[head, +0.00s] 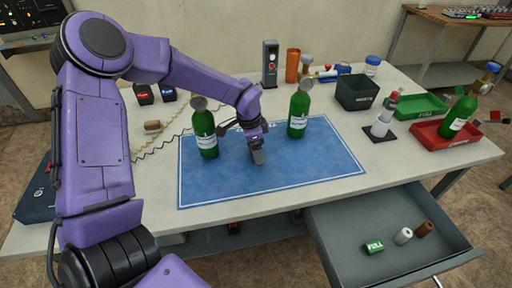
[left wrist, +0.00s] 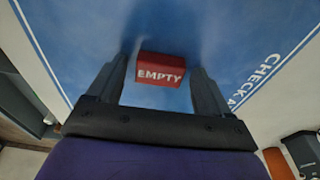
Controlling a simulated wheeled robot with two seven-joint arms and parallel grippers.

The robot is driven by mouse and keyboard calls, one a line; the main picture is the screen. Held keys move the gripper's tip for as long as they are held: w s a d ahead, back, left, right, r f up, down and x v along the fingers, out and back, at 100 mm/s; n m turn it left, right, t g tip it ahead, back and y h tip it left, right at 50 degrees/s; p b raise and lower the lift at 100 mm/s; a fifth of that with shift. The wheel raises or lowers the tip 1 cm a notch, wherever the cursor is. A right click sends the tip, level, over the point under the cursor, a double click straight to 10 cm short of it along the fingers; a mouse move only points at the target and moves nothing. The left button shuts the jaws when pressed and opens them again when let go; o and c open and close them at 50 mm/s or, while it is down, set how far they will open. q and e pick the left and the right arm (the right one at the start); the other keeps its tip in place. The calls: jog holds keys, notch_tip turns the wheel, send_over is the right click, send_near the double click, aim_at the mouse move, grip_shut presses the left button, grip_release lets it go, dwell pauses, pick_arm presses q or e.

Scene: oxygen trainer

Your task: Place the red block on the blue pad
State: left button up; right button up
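The red block (left wrist: 161,70), marked EMPTY, shows in the left wrist view between my left gripper's two fingers. It appears to rest on the blue pad (left wrist: 85,35), with a small gap to the finger on each side. The blue pad (head: 215,184) lies flat on the table in the head view. My left gripper (head: 258,158) points down at the middle of the pad, low over it, and its fingers are apart. The red block cannot be made out in the head view, where the gripper hides that spot. My right gripper is not in view.
Green bottles stand on the pad left (head: 204,135) and right (head: 299,112) of the gripper. A dark bin (head: 357,92), a green tray (head: 420,107) and a red tray (head: 430,138) are at the right. An open drawer (head: 345,225) juts out in front, holding a green FULL block (head: 374,248).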

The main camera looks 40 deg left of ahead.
pick_arm(q)
notch_tip(320, 180, up, 12)
jog(key=s+a, duration=0.1)
jog(key=shift+s, duration=0.2)
jog(key=shift+a+r, duration=0.1)
